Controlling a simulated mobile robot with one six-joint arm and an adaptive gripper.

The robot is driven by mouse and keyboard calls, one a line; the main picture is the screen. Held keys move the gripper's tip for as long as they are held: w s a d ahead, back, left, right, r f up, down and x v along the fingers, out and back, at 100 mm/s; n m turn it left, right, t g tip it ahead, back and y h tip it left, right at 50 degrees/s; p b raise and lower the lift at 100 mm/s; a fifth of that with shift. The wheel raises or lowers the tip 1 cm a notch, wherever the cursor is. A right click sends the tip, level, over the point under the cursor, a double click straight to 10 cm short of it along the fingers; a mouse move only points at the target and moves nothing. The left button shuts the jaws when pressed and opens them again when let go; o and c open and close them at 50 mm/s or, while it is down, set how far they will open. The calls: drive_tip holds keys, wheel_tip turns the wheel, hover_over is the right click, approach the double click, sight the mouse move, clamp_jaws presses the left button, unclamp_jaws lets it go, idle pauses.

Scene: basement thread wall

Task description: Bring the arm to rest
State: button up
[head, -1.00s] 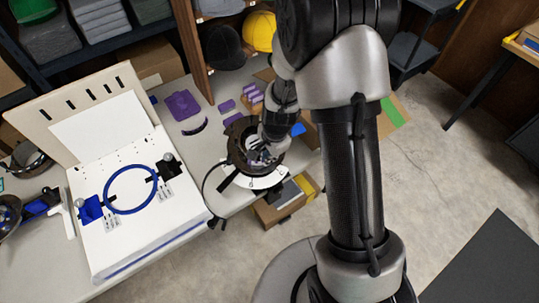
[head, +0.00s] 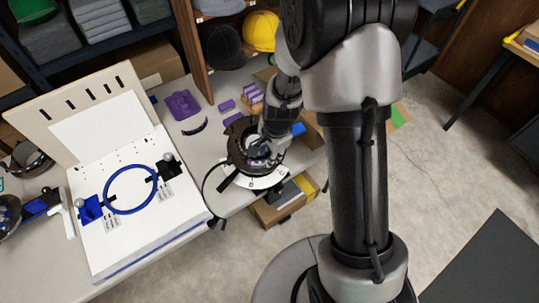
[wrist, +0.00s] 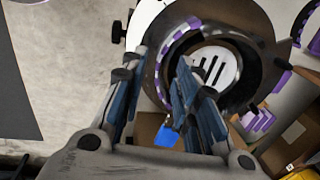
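My arm reaches over the workbench (head: 180,230) from the right. My gripper (head: 262,153) is at a dark round device (head: 237,160) with a white base plate at the bench's front edge. I cannot tell whether the fingers touch the device.
A white box-like fixture (head: 150,228) with a blue hoop (head: 131,190) stands left on the bench. Purple parts (head: 183,104) lie behind. A yellow cap (head: 260,31) and a dark cap (head: 222,46) are on the shelf. An open cardboard box (head: 270,213) is below the bench edge.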

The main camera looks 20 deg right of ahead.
wheel_tip(320, 180, up, 10)
drive_tip(key=s, duration=0.1)
drive_tip(key=shift+s+d, duration=0.25)
drive_tip(key=shift+s, duration=0.1)
drive_tip(key=s+r+n+t, duration=0.2)
drive_tip(key=s+r+n, duration=1.2)
drive_tip(key=s+r, duration=0.3)
drive_tip(key=s, duration=0.3)
drive_tip(key=shift+a+t+h, duration=0.15)
drive_tip(key=shift+t+h, duration=0.15)
